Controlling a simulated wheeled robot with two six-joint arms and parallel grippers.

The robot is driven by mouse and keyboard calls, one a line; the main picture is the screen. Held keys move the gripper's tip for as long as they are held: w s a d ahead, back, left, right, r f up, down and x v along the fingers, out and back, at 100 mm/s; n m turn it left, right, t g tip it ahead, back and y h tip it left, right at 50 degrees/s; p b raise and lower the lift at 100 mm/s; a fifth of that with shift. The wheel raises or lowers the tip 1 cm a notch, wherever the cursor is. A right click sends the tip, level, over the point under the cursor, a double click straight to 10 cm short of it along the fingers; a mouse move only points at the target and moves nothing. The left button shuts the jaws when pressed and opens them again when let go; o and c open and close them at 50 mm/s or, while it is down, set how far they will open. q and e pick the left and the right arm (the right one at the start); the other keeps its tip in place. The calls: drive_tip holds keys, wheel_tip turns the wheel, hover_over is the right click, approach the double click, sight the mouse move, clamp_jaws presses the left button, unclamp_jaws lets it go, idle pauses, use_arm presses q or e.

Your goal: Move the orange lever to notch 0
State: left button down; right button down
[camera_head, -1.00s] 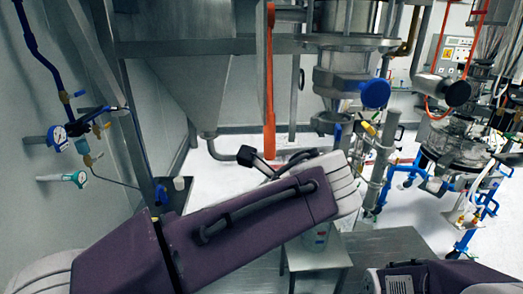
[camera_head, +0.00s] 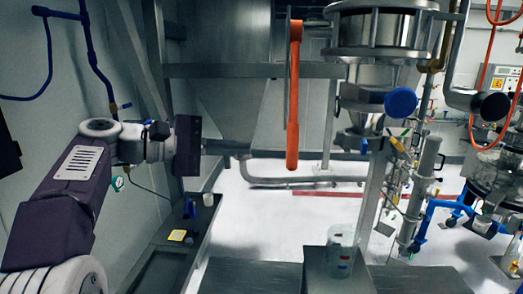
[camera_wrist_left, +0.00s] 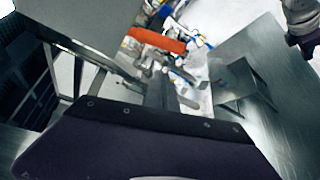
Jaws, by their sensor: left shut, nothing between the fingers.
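The orange lever (camera_head: 293,100) is a long bar hanging almost upright in the middle of the head view, its rounded lower end free above the floor. An orange bar, which looks like the same lever (camera_wrist_left: 157,40), crosses the upper middle of the left wrist view. My left gripper (camera_head: 190,146) is shut and empty, left of the lever and apart from it. Its dark body fills the bottom of the left wrist view. I cannot make out notch marks.
A steel hopper (camera_head: 232,110) and a crossbeam (camera_head: 225,70) stand behind the lever. A vessel with a blue round knob (camera_head: 400,102) is to its right. A clear beaker (camera_head: 341,250) stands on a steel stand below. A narrow side tray (camera_head: 150,272) is at lower left.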

use_arm(q)
drive_tip(key=d+p, duration=0.4)
drive_tip(key=d, duration=0.4)
drive_tip(key=shift+w+d+f, duration=0.15)
drive_tip(key=shift+w+d, duration=0.1)
drive_tip(key=shift+d, duration=0.05)
drive_tip(key=shift+d, duration=0.1)
